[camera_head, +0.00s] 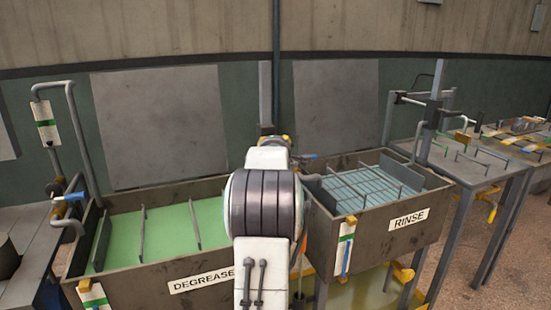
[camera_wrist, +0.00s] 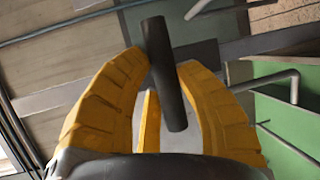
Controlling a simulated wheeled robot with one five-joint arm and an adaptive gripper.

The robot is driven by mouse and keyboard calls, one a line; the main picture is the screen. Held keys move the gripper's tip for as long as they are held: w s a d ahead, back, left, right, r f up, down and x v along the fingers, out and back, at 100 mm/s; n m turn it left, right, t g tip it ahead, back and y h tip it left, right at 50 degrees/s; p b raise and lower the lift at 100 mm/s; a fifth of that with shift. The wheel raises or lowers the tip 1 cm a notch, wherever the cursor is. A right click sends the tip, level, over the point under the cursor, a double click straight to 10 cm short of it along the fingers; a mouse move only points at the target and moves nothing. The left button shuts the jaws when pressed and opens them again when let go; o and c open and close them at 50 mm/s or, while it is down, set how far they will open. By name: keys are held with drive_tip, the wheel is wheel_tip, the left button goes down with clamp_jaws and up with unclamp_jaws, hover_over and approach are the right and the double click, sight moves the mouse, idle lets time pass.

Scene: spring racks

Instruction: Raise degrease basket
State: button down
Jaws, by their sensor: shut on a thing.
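The degrease tank (camera_head: 150,276) stands front left in the head view, labelled DEGREASE, with green liquid (camera_head: 165,232) in it. Thin grey bars (camera_head: 194,224) stand up out of the liquid; the rest of the basket is not visible there. In the wrist view my gripper (camera_wrist: 165,75) has its yellow fingers closed around a dark round bar (camera_wrist: 163,60), which sticks out above and below them. I cannot tell what this bar joins. In the head view my arm hides most of the gripper; a little yellow shows behind it, by a grey upright post (camera_head: 265,95).
The rinse tank (camera_head: 375,240), with a wire rack (camera_head: 368,186) in blue liquid, stands right of my arm. A grey side table (camera_head: 478,172) is further right. Bent pipes (camera_head: 75,130) rise at the left. Grey panels (camera_head: 160,125) are on the wall behind.

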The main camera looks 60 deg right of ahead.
drive_tip(key=shift+r+p, duration=0.5)
drive_tip(key=shift+r, duration=1.55)
drive_tip(key=c, duration=1.3)
unclamp_jaws()
drive_tip(key=o, duration=0.5)
drive_tip(key=shift+c, duration=0.2)
drive_tip(key=shift+f, duration=0.2)
drive_tip(key=shift+a, duration=0.1)
drive_tip(key=shift+s+a, duration=0.15)
drive_tip(key=shift+a, duration=0.05)
drive_tip(key=v, duration=1.1)
drive_tip(key=shift+a, duration=0.15)
